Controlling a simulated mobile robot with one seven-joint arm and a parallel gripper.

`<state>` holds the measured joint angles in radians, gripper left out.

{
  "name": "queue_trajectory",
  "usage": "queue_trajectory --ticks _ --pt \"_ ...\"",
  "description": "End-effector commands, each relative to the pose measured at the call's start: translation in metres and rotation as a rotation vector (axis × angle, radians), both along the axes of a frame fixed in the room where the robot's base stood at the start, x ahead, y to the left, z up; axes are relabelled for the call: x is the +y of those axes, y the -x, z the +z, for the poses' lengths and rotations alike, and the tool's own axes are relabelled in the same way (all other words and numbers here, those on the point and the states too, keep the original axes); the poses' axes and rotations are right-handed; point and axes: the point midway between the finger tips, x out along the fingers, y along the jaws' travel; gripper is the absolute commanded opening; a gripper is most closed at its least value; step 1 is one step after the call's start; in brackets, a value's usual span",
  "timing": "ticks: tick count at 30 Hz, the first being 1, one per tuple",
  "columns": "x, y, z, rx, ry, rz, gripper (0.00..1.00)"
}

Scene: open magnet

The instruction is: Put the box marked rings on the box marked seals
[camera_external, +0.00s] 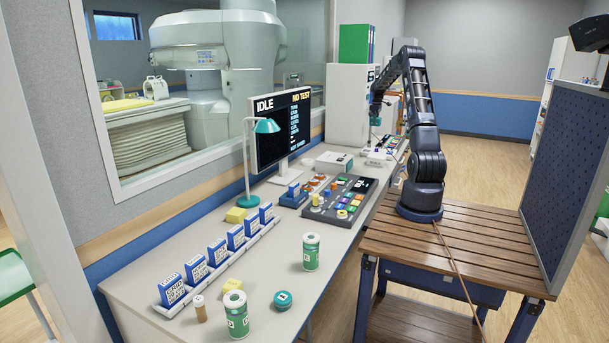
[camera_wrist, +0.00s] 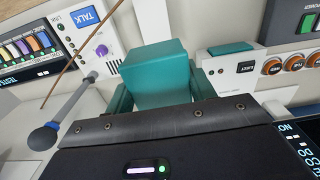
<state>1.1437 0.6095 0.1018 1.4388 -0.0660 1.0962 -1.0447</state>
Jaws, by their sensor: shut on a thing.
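My gripper (camera_external: 376,117) is at the end of the arm, above the far part of the long desk. In the wrist view my gripper (camera_wrist: 160,95) is shut on a teal box (camera_wrist: 154,72), which shows as a plain block between the fingers. No mark is readable on its visible faces, so I cannot tell whether it is the box marked rings. In the external view the held box is too small and covered to make out. I cannot identify the box marked seals in either view; no such lettering is readable.
A microphone (camera_wrist: 42,137) and TALK panel (camera_wrist: 88,18) lie left of the gripper. The desk (camera_external: 265,262) carries a monitor (camera_external: 283,127), a lamp (camera_external: 265,126), blue boxes (camera_external: 196,269) and green-labelled cans (camera_external: 311,252).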

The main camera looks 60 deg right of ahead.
Motion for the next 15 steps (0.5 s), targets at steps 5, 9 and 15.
queue_trajectory --ticks 5,9,15 --pt "-0.011 0.024 -0.013 -0.001 -0.001 -0.014 0.26" --pt "-0.012 0.028 -0.028 0.0 -0.003 -0.016 0.26" --pt "-0.012 0.029 -0.069 0.001 -0.003 -0.015 0.26"
